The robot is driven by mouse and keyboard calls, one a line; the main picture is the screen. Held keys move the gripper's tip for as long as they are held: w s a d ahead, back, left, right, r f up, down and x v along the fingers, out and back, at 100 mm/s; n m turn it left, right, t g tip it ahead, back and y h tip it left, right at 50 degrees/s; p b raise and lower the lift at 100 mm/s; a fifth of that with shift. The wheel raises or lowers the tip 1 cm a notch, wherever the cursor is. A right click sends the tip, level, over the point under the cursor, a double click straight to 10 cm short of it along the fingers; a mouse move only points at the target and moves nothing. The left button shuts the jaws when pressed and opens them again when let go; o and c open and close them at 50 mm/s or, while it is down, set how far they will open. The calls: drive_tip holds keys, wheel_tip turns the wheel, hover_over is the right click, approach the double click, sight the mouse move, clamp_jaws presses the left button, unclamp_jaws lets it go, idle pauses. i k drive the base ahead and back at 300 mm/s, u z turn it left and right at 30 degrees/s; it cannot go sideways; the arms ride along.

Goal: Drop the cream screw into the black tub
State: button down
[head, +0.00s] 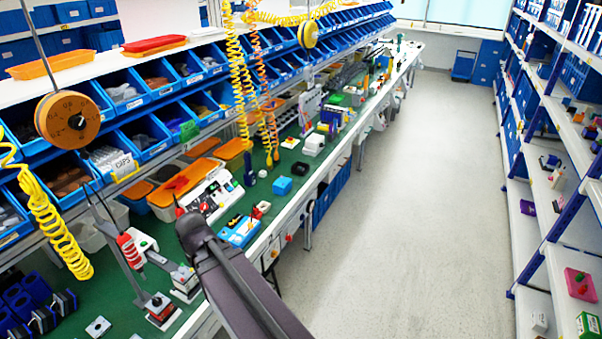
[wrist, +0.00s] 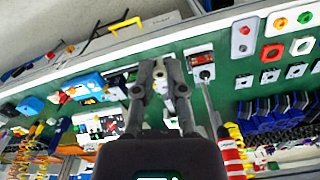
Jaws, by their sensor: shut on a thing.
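In the wrist view my gripper (wrist: 160,64) reaches up the middle of the picture, its two dark fingers close together. A small pale piece (wrist: 159,76) shows between the fingertips, taken as the cream screw; its outline blends with a pale fixture behind, so its shape is unclear. I cannot pick out the black tub with certainty in either view.
A green-topped workbench (head: 115,290) runs along the left, below blue parts bins (head: 122,95). Dark blue holders (head: 35,295) are at lower left. The aisle floor (head: 400,200) is clear; shelves stand at right.

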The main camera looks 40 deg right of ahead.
sight(293, 172)
drive_tip(key=u, duration=0.3)
drive_tip(key=k, duration=0.15)
drive_tip(key=z, duration=2.9)
drive_tip(key=i, duration=1.4)
